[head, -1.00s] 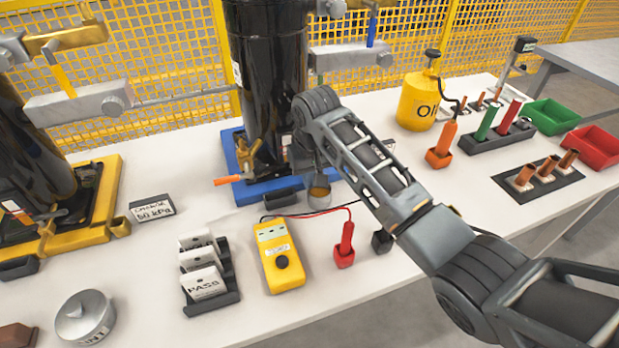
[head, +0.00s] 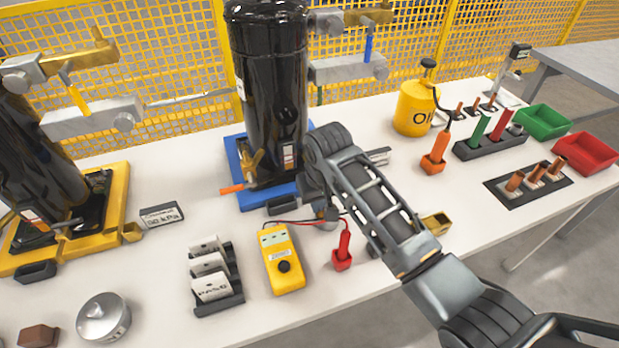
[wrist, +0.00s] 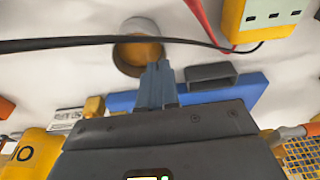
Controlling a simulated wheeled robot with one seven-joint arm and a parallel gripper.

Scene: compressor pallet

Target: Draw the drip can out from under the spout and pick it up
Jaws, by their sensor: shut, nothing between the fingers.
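The drip can (wrist: 118,57), a round pale can with amber liquid inside, shows at the top middle of the wrist view. In the head view a little of the grey can (head: 328,217) shows beside my arm, in front of the blue pallet (head: 268,196). A dark cable crosses over the can in the wrist view. My gripper (wrist: 160,68) is shut and empty, its fingertips close to the can's near rim; I cannot tell whether they touch it. My arm hides the gripper's tips in the head view. The spout is not clearly visible.
The yellow meter (head: 283,260) with its leads and the red probe holder (head: 343,252) stand close in front of the can. The black compressor (head: 268,90) rises behind. A black box (head: 282,204) sits at the pallet's front. A card rack (head: 214,275) stands to the left.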

